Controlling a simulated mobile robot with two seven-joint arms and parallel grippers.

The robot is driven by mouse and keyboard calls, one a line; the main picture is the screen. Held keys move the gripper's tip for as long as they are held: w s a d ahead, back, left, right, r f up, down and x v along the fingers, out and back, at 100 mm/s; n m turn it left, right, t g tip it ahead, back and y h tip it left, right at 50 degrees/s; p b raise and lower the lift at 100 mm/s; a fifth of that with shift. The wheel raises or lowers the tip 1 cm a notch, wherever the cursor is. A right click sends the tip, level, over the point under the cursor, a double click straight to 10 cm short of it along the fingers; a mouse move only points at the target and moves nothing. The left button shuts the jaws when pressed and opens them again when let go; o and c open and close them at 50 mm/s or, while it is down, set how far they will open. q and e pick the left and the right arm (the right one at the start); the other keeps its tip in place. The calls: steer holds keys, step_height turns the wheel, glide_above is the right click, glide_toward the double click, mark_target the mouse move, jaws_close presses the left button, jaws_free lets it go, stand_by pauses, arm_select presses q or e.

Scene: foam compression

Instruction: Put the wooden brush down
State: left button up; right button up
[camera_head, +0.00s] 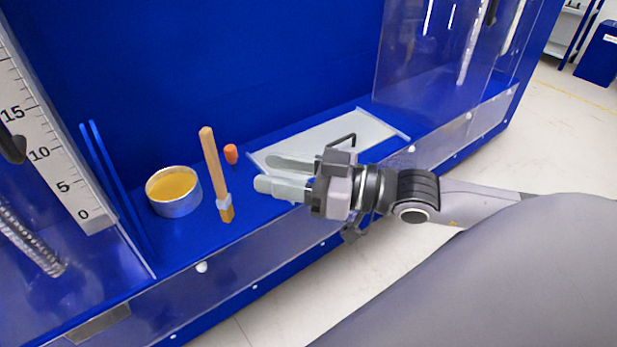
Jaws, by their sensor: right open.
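The wooden brush (214,165) has a light wooden handle and a yellowish bristle end. It is on the blue shelf (178,240), just right of a round metal dish, with its bristle end toward the front edge. My right gripper (262,174) is open, with its two pale fingers pointing left toward the brush. A gap shows between the fingertips and the brush, and nothing is between the fingers. My left gripper is not in view.
The metal dish (174,207) holds something yellow. A small orange piece (231,154) lies behind the brush. A pale flat tray (374,129) lies partly behind my right gripper. A ruler scale (45,150) and blue rods (108,185) stand left. A clear low panel (240,258) edges the front.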

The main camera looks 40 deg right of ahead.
steer(key=shift+v, duration=2.15)
